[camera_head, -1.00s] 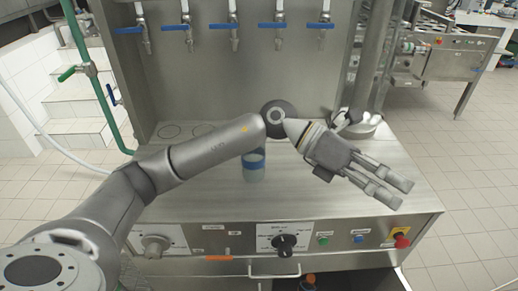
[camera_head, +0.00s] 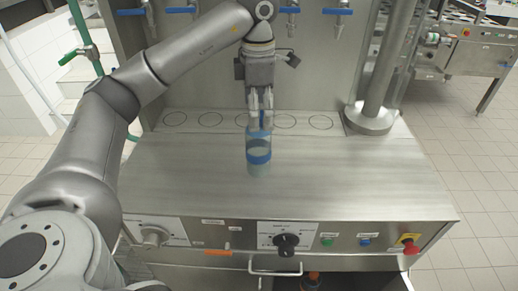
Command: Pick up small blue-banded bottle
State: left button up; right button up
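The small blue-banded bottle (camera_head: 258,157) stands upright on the steel worktop, right of the middle. It is clear with blue bands and a pale lower part. My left gripper (camera_head: 260,112) points straight down at the bottle's top, with a gap showing between its two fingers. The fingertips overlap the bottle's upper end in the picture. I cannot tell whether they touch it or are just behind or above it. My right gripper is not in view.
The steel worktop (camera_head: 180,182) is otherwise largely clear, with marked circles (camera_head: 209,119) along its back. Taps (camera_head: 337,14) hang on the back panel above. A steel post (camera_head: 383,80) stands at the back right. Knobs and a red stop button (camera_head: 411,247) line the front.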

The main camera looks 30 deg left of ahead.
aim_at(258, 133)
pick_arm(q)
jog(key=shift+w+f, duration=0.1)
jog(key=shift+f, duration=1.3)
jog(key=f, duration=0.1)
jog(key=f+p, duration=0.1)
jog(key=f, duration=0.2)
jog(key=shift+w+a+f+p, duration=0.25)
jog(key=shift+f+p, duration=0.1)
jog(key=shift+p, duration=0.05)
jog(key=shift+f, duration=0.2)
jog(key=c, duration=1.8)
jog(key=shift+r, duration=0.1)
grip_shut()
jog(key=shift+w, duration=0.1)
